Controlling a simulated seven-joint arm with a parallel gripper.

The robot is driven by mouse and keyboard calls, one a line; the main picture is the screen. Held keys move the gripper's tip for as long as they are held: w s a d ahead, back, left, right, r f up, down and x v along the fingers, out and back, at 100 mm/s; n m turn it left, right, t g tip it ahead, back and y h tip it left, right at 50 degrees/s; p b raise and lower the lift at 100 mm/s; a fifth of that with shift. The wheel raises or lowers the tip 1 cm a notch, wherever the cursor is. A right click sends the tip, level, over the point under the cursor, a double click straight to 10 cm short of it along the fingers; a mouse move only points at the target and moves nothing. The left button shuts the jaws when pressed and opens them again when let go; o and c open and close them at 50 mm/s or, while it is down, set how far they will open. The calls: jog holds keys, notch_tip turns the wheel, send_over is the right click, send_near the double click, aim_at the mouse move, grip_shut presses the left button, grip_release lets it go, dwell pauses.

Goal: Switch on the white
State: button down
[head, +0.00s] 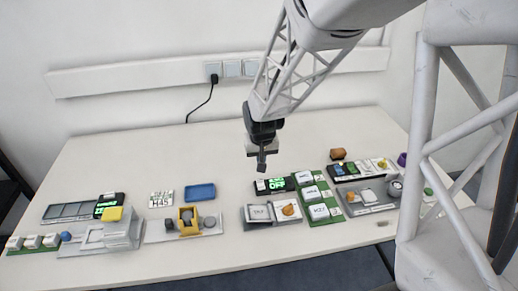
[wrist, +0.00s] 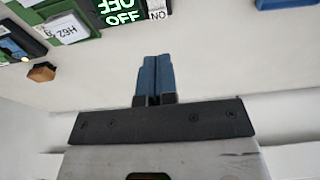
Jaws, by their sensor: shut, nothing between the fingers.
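A dark display box (head: 283,184) with green lettering stands near the middle of the table, and "OFF" can be read on it. In the wrist view the display (wrist: 118,14) appears upside down at the top edge, with "OFF" on it. A small white part (wrist: 157,9) with dark letters sits at the end of the display, partly cut off by the picture edge. My gripper (head: 261,165) hangs above the table just behind the display box, apart from it. Its blue fingers (wrist: 154,80) are together and empty.
A blue tray (head: 201,191) lies left. A brown block (head: 338,154) sits back right. The table behind the display is clear.

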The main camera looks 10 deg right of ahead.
aim_at(259, 180)
jog(key=shift+w+f, duration=0.25)
jog(key=shift+f, duration=1.35)
jog(key=shift+w+f, duration=0.3)
jog(key=shift+f, duration=1.25)
jog(key=shift+w+f, duration=0.25)
jog(key=shift+f, duration=1.35)
